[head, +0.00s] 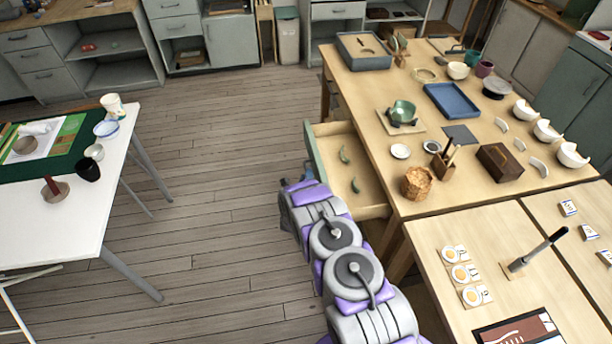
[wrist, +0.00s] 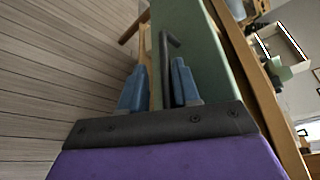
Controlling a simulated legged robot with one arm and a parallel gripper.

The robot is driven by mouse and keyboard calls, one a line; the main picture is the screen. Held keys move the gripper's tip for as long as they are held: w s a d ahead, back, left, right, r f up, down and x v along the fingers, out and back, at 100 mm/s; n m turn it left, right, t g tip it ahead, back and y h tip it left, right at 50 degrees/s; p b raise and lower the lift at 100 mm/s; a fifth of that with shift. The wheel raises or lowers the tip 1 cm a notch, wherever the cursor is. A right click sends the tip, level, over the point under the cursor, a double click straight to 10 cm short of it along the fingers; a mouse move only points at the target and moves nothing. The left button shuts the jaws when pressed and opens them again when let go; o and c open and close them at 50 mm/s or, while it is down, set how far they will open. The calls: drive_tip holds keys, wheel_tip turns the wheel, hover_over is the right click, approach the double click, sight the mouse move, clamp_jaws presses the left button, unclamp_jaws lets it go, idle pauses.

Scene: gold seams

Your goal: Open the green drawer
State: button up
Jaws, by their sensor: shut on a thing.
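The green drawer (head: 316,160) in the head view is pulled out from the left side of the wooden table, and its light wooden inside shows. Two small dark green pieces (head: 345,155) lie in it. In the wrist view the drawer's green front (wrist: 207,60) runs along the right of my gripper. A dark bar handle (wrist: 166,60) stands out from that front. My gripper (wrist: 158,85) has its two blue fingers on either side of the handle and is shut on it. In the head view my arm hides part of the drawer front and the handle.
The wooden table (head: 385,150) carries a blue tray (head: 452,100), bowls, a woven basket (head: 417,182) and a brown box (head: 500,162). A white table (head: 60,225) stands at the left. The plank floor (head: 220,170) between the tables is clear.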

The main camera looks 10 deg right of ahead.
drive_tip(key=shift+o, duration=1.2)
drive_tip(key=shift+w+r, duration=0.1)
drive_tip(key=shift+r, duration=0.05)
drive_tip(key=p+v, duration=0.3)
drive_tip(key=v, duration=1.4)
drive_tip(key=shift+p, duration=0.4)
drive_tip(key=shift+a, duration=0.1)
